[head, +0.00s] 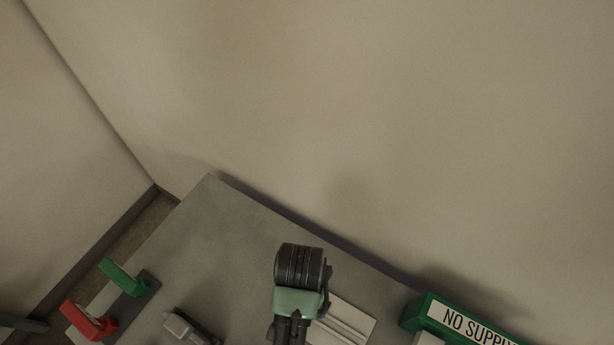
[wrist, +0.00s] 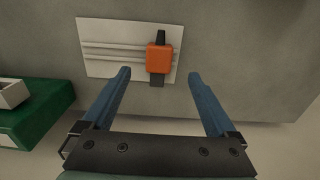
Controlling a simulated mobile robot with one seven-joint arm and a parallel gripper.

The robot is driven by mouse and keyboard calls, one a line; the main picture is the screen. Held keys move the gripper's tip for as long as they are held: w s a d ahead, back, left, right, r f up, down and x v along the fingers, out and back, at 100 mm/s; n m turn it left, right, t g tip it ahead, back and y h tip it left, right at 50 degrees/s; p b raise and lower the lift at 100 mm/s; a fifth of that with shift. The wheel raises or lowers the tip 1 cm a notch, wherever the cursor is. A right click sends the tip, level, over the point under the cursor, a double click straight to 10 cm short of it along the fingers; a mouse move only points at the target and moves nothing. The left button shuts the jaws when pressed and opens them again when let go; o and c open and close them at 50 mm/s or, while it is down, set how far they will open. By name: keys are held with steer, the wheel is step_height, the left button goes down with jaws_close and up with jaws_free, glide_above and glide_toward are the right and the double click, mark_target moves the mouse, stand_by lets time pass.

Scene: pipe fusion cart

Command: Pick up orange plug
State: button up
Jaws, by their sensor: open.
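The orange plug (wrist: 158,58) shows in the wrist view on a pale ribbed plate (wrist: 110,50), near the plate's right end. It has a square orange body with dark parts at its upper and lower ends. My gripper (wrist: 160,76) is open, with its two blue fingers apart and nothing between them. In the wrist view the plug appears just beyond the fingertips, between their lines. In the head view my arm hides the plug, and only part of the pale plate (head: 345,322) shows.
A green box marked "NO SUPPLY" (head: 455,318) stands right of the plate in the head view. A red piece (head: 88,322), a green piece (head: 124,277) and a grey device (head: 190,328) are at the left. The grey tabletop (head: 225,235) is clear toward the back wall.

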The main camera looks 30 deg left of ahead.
steer(key=shift+w+d+f+p, duration=0.1)
steer(key=shift+w+f+p, duration=0.1)
steer(key=shift+f, duration=1.05)
steer(key=shift+w+a+f+p, duration=0.1)
steer(key=shift+f+p, duration=0.1)
steer(key=shift+f, duration=1.05)
steer(key=shift+w+d+f+p, duration=0.1)
steer(key=shift+f+p, duration=0.1)
steer(key=shift+f, duration=1.05)
jaws_close()
